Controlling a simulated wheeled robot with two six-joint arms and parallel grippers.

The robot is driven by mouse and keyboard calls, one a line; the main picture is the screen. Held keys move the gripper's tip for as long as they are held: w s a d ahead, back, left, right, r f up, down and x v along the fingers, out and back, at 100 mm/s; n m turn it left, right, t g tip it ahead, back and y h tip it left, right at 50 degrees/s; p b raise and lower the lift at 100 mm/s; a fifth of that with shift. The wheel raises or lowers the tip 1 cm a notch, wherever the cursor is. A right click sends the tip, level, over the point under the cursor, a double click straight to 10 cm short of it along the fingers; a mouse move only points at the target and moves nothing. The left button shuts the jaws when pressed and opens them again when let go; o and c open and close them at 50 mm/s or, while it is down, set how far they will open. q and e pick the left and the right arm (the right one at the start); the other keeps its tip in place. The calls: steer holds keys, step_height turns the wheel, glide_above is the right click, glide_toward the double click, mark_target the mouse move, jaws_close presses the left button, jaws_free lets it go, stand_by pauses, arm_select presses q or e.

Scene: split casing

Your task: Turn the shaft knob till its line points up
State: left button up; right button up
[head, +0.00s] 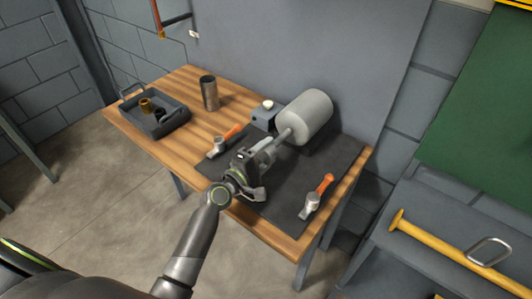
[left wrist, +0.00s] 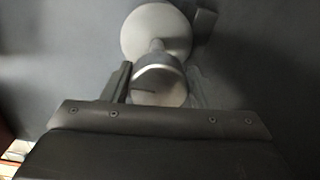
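The shaft knob (left wrist: 160,84) is a grey round end on a shaft, in front of a large grey cylinder (head: 306,116), which also shows in the left wrist view (left wrist: 157,24). A short dark line on the knob's face lies nearly level in the picture, towards its left side. My left gripper (head: 264,152) is at the knob in the head view. In the left wrist view one dark finger stands close against the knob's left side. The right finger is hard to make out, so its contact is unclear. My right gripper is out of view.
The casing stands on a dark mat (head: 285,205) on a wooden table (head: 185,88). Orange-handled tools lie left (head: 226,138) and right (head: 318,195) of the gripper. A metal cup (head: 209,94) and a dark tray (head: 172,125) with small parts stand farther left.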

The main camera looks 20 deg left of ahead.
arm_select(q)
steer(key=o, duration=0.3)
steer(key=shift+b+v, duration=1.45)
steer(key=shift+v, duration=7.25)
steer(key=shift+d, duration=0.15)
